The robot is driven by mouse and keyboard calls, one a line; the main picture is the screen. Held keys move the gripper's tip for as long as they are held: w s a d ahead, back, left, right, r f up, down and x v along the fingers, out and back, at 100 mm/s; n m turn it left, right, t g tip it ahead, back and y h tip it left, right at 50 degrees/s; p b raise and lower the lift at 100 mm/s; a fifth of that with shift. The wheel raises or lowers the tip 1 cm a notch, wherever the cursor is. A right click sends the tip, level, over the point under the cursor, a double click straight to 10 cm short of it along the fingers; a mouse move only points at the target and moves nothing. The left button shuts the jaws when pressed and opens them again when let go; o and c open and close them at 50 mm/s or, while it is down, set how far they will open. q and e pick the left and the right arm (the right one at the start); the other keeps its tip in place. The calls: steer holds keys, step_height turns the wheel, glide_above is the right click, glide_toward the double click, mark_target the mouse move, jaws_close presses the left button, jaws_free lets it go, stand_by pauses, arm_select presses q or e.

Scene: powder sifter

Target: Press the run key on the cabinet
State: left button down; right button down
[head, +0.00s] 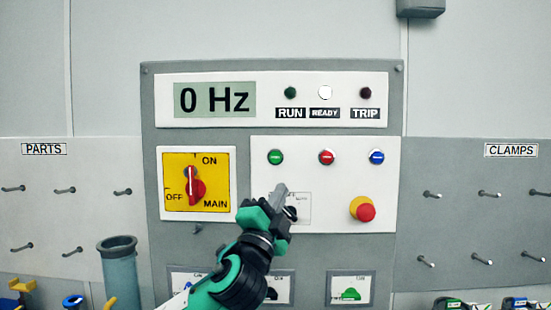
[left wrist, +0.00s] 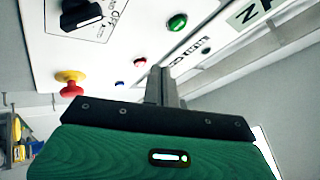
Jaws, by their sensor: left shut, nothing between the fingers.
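The grey cabinet (head: 325,259) faces me with a display (head: 215,100) reading "0 Hz". Its green button (head: 275,157), probably the run key, stands left of a red button (head: 326,157) and a blue button (head: 376,157); its lettering is too small to read. My left gripper (head: 281,189) is shut and empty, its tips below the green button in the head view. In the left wrist view, the fingertips (left wrist: 159,72) appear apart from the green button (left wrist: 177,22). The RUN lamp (head: 290,93) is dark green. My right gripper is out of view.
A black selector knob (head: 291,213) is partly hidden behind my gripper. A red mushroom button (head: 364,209) on yellow stands to its right. The red main switch (head: 195,188) is upright, towards ON. The READY lamp (head: 325,92) is white; the TRIP lamp (head: 366,93) is dark.

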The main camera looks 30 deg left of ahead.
mark_target(275, 157)
arm_select(q)
steer(key=s+r+m+t, duration=0.1)
steer(key=s+r, duration=0.2)
steer(key=r, duration=0.2)
steer(key=shift+s+r+t, duration=0.3)
steer(key=shift+s+r, duration=0.05)
steer(key=shift+r, duration=0.05)
steer(key=shift+w, duration=0.1)
steer(key=shift+w+a, duration=0.75)
steer(key=shift+w, duration=0.5)
steer(key=shift+w+a, duration=0.7)
steer(key=shift+w, duration=0.5)
steer(key=shift+w+a, duration=0.75)
steer(key=shift+w, duration=0.5)
steer(key=shift+h+b, duration=0.3)
steer(key=shift+w+a, duration=0.2)
steer(key=shift+w, duration=0.15)
